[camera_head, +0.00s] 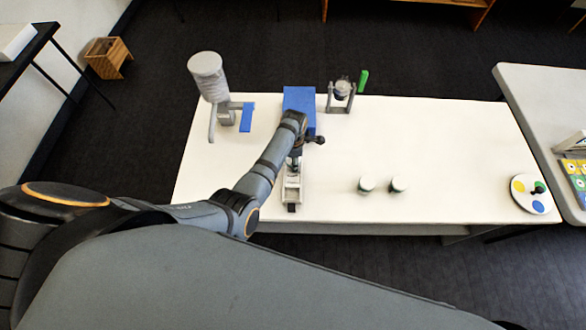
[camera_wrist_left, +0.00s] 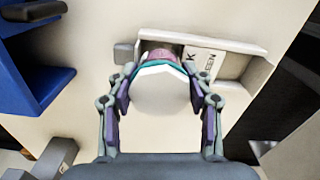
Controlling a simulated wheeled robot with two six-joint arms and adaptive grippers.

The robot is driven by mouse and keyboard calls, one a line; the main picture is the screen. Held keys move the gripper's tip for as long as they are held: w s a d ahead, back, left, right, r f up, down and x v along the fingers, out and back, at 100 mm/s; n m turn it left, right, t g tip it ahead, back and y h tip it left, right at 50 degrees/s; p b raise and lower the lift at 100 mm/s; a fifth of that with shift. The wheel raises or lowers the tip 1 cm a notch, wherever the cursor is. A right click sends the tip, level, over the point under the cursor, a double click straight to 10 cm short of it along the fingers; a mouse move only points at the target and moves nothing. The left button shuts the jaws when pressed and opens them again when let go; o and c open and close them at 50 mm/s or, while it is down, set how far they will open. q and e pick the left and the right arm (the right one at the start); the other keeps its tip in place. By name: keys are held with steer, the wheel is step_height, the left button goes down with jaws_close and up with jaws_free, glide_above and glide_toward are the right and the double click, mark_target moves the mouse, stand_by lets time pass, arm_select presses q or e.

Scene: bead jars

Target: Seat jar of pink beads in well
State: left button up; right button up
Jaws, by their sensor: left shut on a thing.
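The jar of pink beads shows in the left wrist view with a white faceted lid (camera_wrist_left: 160,92), a teal band and a strip of pink (camera_wrist_left: 160,55) beyond it. My left gripper (camera_wrist_left: 160,97) is shut on it, a finger on each side. A pale tray (camera_wrist_left: 252,62) with dark lettering lies beyond; the jar's far end overlaps its left part, and I cannot tell if it is inside the well or above it. In the head view my left gripper (camera_head: 295,163) is over the back end of the narrow tray (camera_head: 292,188); the jar is hardly visible there. My right gripper is not in view.
Two small white-lidded jars (camera_head: 367,183) (camera_head: 398,184) stand right of the tray. A blue block (camera_head: 299,96) is behind my gripper. A grey stand with a cylinder (camera_head: 210,80) is back left, a metal frame (camera_head: 341,95) back right, a round colored disc (camera_head: 532,194) far right.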

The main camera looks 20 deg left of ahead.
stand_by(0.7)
arm_select(q)
steer(key=o, duration=1.3)
step_height(320, 180, up, 3)
steer(key=p, duration=0.3)
step_height(320, 180, up, 2)
steer(key=shift+r+p, duration=0.1)
steer(key=shift+p, duration=0.85)
steer(key=shift+r, duration=0.9)
